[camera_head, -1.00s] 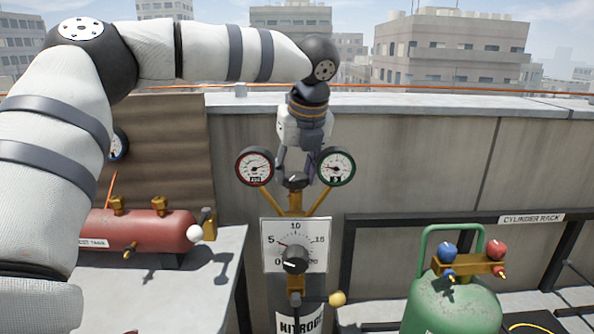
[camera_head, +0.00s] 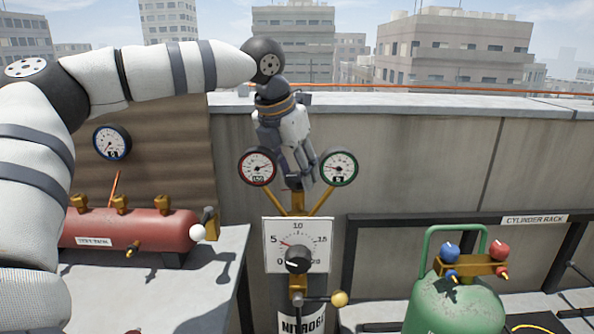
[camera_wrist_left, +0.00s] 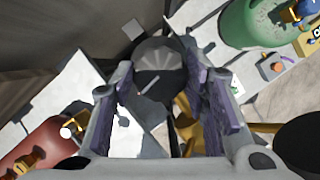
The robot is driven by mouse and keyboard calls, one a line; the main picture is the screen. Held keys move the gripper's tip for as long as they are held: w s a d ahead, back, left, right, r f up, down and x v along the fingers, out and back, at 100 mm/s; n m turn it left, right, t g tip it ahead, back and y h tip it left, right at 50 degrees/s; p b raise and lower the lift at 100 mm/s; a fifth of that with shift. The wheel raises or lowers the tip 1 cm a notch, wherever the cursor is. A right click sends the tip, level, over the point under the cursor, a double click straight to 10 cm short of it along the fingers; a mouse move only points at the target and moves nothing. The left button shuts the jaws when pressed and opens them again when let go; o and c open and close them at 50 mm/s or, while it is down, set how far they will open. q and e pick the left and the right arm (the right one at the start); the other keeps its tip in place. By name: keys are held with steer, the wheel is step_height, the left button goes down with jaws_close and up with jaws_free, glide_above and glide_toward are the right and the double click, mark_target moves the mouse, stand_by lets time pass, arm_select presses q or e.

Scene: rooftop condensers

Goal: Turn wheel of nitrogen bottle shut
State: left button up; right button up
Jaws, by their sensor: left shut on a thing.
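The nitrogen bottle (camera_head: 297,322) stands against the wall, its label partly cut off by the lower edge. Its top wheel, a dark ribbed knob with a pale line, shows in the left wrist view (camera_wrist_left: 155,62). My left gripper (camera_head: 303,184) reaches down from above, tilted, between the two gauges. In the left wrist view its purple-padded fingers (camera_wrist_left: 166,97) lie on both sides of the wheel, and it is shut on it. In the head view the fingers hide most of the wheel. My right gripper is not in view.
A red-rimmed gauge (camera_head: 257,167) and a green-rimmed gauge (camera_head: 338,167) flank the gripper closely. Below is a square dial plate (camera_head: 320,238) with a black knob (camera_head: 298,259) and a yellow-ended lever (camera_head: 339,299). A red tank (camera_head: 150,229) is left, a green cylinder (camera_head: 455,312) right.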

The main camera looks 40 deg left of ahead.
arm_select(q)
steer(key=m+h, duration=0.2)
steer(key=m, duration=0.3)
steer(key=shift+a+m, duration=0.15)
steer(key=shift+m, duration=0.15)
steer(key=shift+w+m+g+h, duration=0.1)
steer(key=shift+m+g+h, duration=0.35)
steer(key=shift+m, duration=0.35)
steer(key=m, duration=0.2)
steer(key=shift+a+f+m+g+h+b, duration=0.1)
steer(key=shift+f+m+g+h+b, duration=0.05)
steer(key=shift+m+g+h+b, duration=0.25)
steer(key=m+g, duration=0.1)
steer(key=m, duration=0.1)
steer(key=m+h+b, duration=0.1)
steer(key=m, duration=0.2)
steer(key=shift+w+g, duration=0.2)
steer(key=shift+g, duration=0.15)
steer(key=m+g+b, duration=0.1)
steer(key=m, duration=0.3)
steer(key=shift+g+b, duration=0.3)
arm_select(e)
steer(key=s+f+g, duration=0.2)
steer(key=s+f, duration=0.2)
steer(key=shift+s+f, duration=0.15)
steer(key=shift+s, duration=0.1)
arm_select(q)
steer(key=shift+m, duration=0.5)
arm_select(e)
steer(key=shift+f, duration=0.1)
